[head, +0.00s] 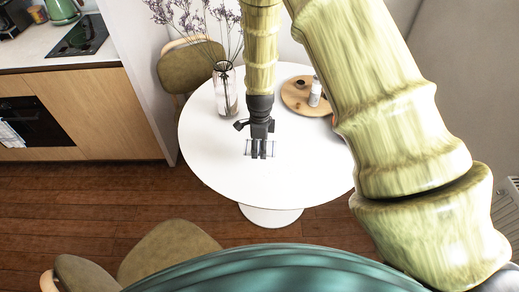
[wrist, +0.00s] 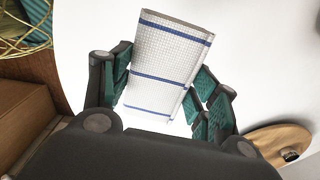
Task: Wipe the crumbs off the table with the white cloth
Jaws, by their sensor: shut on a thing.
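The white cloth (wrist: 165,60) has a fine grid and blue stripes, and in the wrist view it stands folded between the fingers of my gripper (wrist: 155,85). My gripper is shut on it. In the head view my gripper (head: 260,150) points down over the front middle of the round white table (head: 210,150), and narrow edges of the cloth (head: 272,147) show beside the fingers. I cannot tell whether the cloth touches the tabletop. I cannot make out any crumbs in either view; my arm and gripper hide part of the table.
A glass vase (head: 226,92) with dried purple stems stands at the table's back left. A round wooden tray (head: 290,97) with a white bottle (head: 315,93) and a small dark item is at the back right. Chairs stand behind (head: 190,68) and front left (head: 165,250). The table's left front is clear.

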